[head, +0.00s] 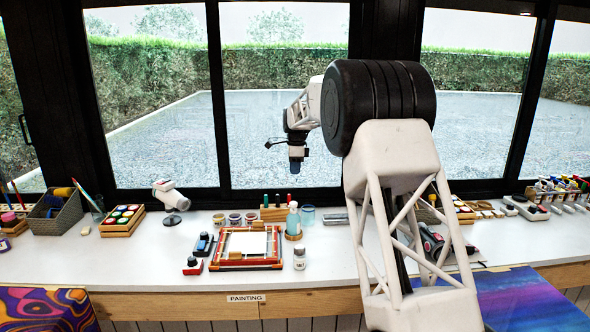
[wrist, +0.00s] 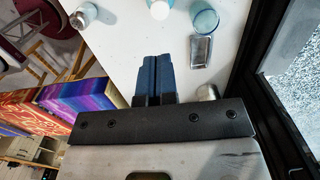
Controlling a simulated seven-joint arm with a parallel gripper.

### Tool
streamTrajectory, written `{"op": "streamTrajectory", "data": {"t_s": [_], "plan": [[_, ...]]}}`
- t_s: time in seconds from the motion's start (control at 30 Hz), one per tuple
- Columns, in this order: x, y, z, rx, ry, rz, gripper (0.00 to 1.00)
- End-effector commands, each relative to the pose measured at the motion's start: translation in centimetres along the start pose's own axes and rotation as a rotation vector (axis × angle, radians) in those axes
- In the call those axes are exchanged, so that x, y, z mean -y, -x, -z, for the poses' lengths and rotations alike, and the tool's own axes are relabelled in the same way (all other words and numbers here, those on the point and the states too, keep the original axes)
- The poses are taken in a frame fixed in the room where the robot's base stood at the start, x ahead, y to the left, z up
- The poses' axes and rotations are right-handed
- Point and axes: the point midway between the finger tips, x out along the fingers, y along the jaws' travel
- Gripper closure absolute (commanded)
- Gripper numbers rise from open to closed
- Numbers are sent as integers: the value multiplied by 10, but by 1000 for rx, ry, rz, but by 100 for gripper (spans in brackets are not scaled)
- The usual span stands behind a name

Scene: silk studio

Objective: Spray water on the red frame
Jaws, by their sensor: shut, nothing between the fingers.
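The red frame (head: 246,265) lies flat on the white table, left of centre in the head view, with a white sheet (head: 246,243) inside it. A spray bottle (head: 293,222) with a teal body and white top stands at the frame's back right. In the wrist view, a white bottle top (wrist: 159,9) shows at the top edge, probably the same bottle. My gripper (head: 295,166) is in the air above and behind the bottle, apart from it. Its blue fingers (wrist: 153,60) are together and empty in the wrist view. The red frame is not clearly visible in the wrist view.
A small jar (head: 299,258) stands right of the frame. A blue glass (head: 308,215) and a grey metal tin (head: 336,219) are right of the bottle. Paint pots (head: 235,219) stand behind the frame.

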Motion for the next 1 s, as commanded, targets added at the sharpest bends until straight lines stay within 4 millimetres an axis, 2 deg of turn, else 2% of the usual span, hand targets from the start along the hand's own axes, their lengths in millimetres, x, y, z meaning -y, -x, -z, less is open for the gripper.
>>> {"op": "streamTrajectory", "data": {"t_s": [0.6, 0.8, 1.0], "plan": [[0, -90, 0, 0, 0, -2, 100], [0, -110, 0, 0, 0, 0, 100], [0, -119, 0, 0, 0, 1, 100]]}}
